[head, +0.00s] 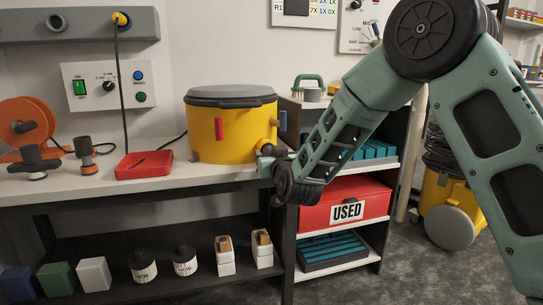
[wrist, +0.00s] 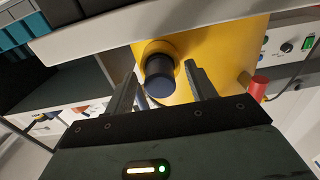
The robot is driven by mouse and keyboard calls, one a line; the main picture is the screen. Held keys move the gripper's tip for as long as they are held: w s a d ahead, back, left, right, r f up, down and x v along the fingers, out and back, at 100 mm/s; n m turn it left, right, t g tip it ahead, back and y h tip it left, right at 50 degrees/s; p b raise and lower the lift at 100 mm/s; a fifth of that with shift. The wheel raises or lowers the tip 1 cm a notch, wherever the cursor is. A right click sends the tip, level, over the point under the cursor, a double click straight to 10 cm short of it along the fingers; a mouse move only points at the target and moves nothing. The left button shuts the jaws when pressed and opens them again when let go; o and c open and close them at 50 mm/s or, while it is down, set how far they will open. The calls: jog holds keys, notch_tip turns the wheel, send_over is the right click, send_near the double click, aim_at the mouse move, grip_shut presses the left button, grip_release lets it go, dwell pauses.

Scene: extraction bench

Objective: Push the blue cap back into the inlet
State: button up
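The yellow drum-shaped extractor (head: 235,130) with a grey lid stands on the bench. Its short yellow inlet stub (wrist: 150,50) shows in the wrist view. A dark blue-black cap (wrist: 159,86) sits at the stub's end, facing my camera; how deep it sits cannot be told. My gripper (wrist: 161,70) is open, with one finger on each side of the cap and stub. Gaps show between the fingers and the cap. In the head view, my gripper (head: 268,160) is at the drum's lower right front and largely hides the cap.
A red tray (head: 143,165), an orange reel (head: 22,124) and dark-handled tools (head: 85,155) are on the bench to the left. A shelf with a red "USED" bin (head: 345,200) stands right of the drum. The bench edge (head: 130,187) runs close by my gripper.

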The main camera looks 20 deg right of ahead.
jog(key=shift+s, duration=0.1)
jog(key=s+p, duration=0.2)
jog(key=s, duration=1.5)
jog(key=shift+s, duration=0.15)
jog(key=shift+a, duration=0.1)
jog(key=s+a+f+n+g+y, duration=0.45)
jog(key=s+a+f+g, duration=0.25)
jog(key=s+a+g, duration=0.4)
jog(key=s+d+n+g+h, duration=0.2)
jog(key=s+g, duration=0.2)
jog(key=s, duration=0.5)
jog(key=s+d+n+g+h, duration=0.1)
jog(key=s+d+g+h, duration=0.15)
jog(key=s, duration=0.65)
notch_tip(320, 180, up, 33)
jog(key=p, duration=3.2)
jog(key=shift+d+f+y+p, duration=0.2)
jog(key=shift+y+p, duration=0.1)
